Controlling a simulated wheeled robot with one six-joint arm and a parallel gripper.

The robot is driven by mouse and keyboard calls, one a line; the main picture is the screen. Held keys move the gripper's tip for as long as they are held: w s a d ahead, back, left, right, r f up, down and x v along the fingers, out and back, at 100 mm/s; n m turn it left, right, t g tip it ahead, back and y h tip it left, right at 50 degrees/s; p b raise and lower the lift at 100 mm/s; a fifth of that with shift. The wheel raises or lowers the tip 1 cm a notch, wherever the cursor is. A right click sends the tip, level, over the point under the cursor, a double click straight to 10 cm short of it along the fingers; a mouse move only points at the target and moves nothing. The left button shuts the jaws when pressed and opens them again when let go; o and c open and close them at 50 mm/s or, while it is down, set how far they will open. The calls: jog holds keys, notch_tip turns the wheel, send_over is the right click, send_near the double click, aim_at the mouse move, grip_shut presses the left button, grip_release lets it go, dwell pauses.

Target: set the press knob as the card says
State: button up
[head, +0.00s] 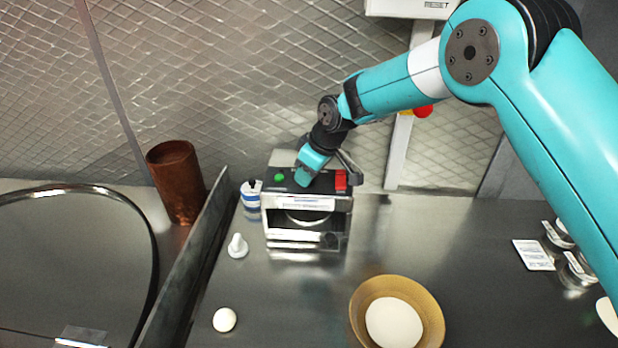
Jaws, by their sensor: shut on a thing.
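The press (306,240) is a metal box with a dark top panel, standing on the steel counter near the back wall. Its panel carries a green button (279,178) at left and a red part (341,180) at right. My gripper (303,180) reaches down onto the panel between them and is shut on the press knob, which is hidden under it. A white card (533,254) with small print lies on the counter at right; its text is too small to read.
A bowl with a white dough ball (393,323) stands at front centre. A small white ball (224,320), a white cone-shaped item (237,246) and a blue-white container (251,195) are left of the press. A copper cylinder (178,185) stands beyond the metal divider (190,265).

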jog(key=shift+m, duration=0.5)
jog(key=o, duration=0.9)
jog(key=b+v, duration=0.5)
jog(key=v, duration=1.2)
jog(key=shift+s+a+r, duration=0.1)
jog(key=shift+s+r, duration=0.1)
jog(key=shift+r, duration=0.05)
jog(key=s+d+f+m, duration=0.1)
jog(key=s+d, duration=0.3)
jog(key=s, duration=0.6)
jog(key=s+d+f+m+g, duration=0.1)
jog(key=s+d+f+m, duration=0.1)
jog(key=s, duration=0.9)
jog(key=s+d+f+m+g, duration=0.1)
jog(key=s+d, duration=0.4)
jog(key=s, duration=0.6)
jog(key=shift+s+d+f, duration=0.15)
jog(key=shift+d+f, duration=0.05)
jog(key=shift+d, duration=0.15)
